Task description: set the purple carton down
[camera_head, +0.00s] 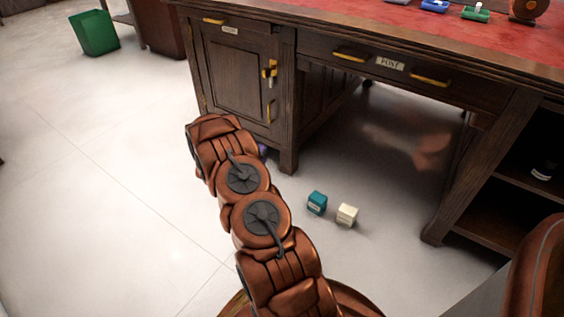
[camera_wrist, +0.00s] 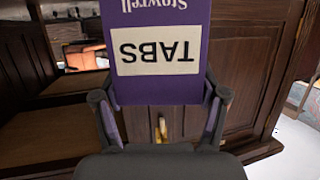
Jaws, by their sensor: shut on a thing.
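The purple carton (camera_wrist: 160,88) fills the upper middle of the wrist view, its white label reading "TABS" upside down. My gripper (camera_wrist: 160,105) is shut on it, with one dark finger on each side. In the head view my arm hides the gripper and most of the carton. A small purple patch (camera_head: 262,149) shows beside the arm, low in front of the desk's left cabinet (camera_head: 236,75). Whether the carton touches any surface cannot be told.
A teal box (camera_head: 317,203) and a cream box (camera_head: 347,215) stand on the pale floor right of my arm. The dark wooden desk has a "POST" drawer (camera_head: 390,64) and open shelves (camera_head: 500,215) at right. A green bin (camera_head: 95,33) stands far left. The left floor is clear.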

